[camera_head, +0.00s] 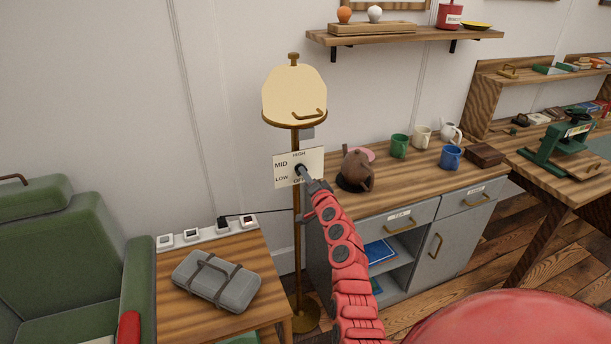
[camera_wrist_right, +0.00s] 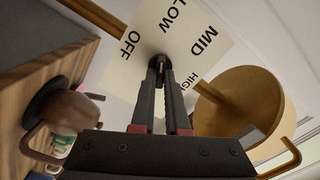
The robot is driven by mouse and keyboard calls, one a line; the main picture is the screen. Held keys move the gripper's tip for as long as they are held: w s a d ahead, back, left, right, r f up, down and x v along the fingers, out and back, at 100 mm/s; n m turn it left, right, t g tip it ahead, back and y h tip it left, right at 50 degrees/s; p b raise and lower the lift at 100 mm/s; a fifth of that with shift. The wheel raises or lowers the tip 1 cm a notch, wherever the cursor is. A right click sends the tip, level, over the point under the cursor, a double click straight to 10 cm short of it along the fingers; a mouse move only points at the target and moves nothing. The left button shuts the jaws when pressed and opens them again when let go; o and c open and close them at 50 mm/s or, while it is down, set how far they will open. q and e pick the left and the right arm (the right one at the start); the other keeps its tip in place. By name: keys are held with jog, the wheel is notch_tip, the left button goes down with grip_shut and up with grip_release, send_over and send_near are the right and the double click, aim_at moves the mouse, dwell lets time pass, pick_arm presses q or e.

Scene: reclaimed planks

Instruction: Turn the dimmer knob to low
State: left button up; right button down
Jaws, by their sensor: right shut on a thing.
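The dimmer plate (camera_head: 284,181) is a white panel on the lamp pole, marked OFF, LOW, MID and HIGH around its knob. The small dark dimmer knob (camera_wrist_right: 155,60) is at the plate's middle and mostly hidden by the fingertips. My right gripper (camera_head: 301,170) reaches up to it from below right. In the right wrist view my right gripper (camera_wrist_right: 160,70) has its two dark fingers closed together on the knob. I cannot read which label the knob points at. My left gripper is not in view.
The floor lamp (camera_head: 294,92) has a cream shade above the plate. A teapot (camera_head: 357,168) and several mugs stand on the cabinet to the right. A grey case (camera_head: 216,281) lies on the low table at the left, beside a green armchair (camera_head: 60,262).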

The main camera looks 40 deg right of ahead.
jog(key=shift+f, duration=0.1)
jog(key=c, duration=0.9)
grip_release()
jog(key=shift+s, duration=0.1)
jog(key=b+v, duration=0.1)
jog(key=v, duration=1.6)
jog(key=shift+s, duration=0.1)
jog(key=shift+d, duration=0.1)
